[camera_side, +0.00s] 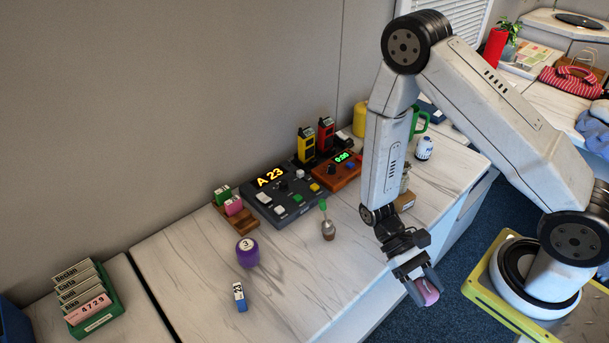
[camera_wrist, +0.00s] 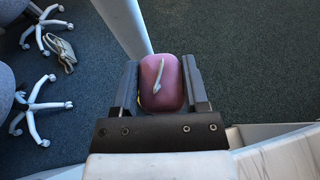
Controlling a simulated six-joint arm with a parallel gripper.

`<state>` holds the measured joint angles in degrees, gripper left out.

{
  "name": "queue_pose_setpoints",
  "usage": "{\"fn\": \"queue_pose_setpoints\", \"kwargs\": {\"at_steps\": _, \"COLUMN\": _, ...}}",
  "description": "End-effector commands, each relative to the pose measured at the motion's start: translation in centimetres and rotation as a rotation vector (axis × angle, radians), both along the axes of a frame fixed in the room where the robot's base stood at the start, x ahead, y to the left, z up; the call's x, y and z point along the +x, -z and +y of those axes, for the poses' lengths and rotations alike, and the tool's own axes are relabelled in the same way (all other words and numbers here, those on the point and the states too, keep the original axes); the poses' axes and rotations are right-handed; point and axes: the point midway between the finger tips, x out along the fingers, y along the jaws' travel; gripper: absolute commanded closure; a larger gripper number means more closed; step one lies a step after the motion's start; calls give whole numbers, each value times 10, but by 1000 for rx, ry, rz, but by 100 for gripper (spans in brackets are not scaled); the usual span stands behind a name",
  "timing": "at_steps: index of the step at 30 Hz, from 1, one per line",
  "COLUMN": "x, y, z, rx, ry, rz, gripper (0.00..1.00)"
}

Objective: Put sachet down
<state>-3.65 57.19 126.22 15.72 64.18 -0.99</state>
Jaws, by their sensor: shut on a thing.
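My gripper (camera_side: 421,290) is shut on a pink sachet (camera_side: 430,292). It holds the sachet in the air, just beyond the front edge of the marble-look counter (camera_side: 290,280). In the wrist view the sachet (camera_wrist: 162,85) sits between the two dark fingers, with a pale curved mark or strip on its face. Below it in that view is dark carpet, with no counter surface directly under it.
A wooden holder (camera_side: 240,220) with small green and pink items stands by a grey control panel (camera_side: 293,203). The counter's front middle is clear.

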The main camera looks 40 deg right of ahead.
Motion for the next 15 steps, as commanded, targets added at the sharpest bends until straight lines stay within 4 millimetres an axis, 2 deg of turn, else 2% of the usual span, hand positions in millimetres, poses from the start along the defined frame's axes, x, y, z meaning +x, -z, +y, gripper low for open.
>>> {"fn": "queue_pose_setpoints", "kwargs": {"at_steps": 8, "x": 16, "y": 11, "z": -24, "rx": -1, "ry": -380, "rz": 0, "gripper": 98}}
{"fn": "queue_pose_setpoints", "kwargs": {"at_steps": 15, "x": 44, "y": 20, "z": -42, "rx": 0, "ry": -710, "rz": 0, "gripper": 98}}
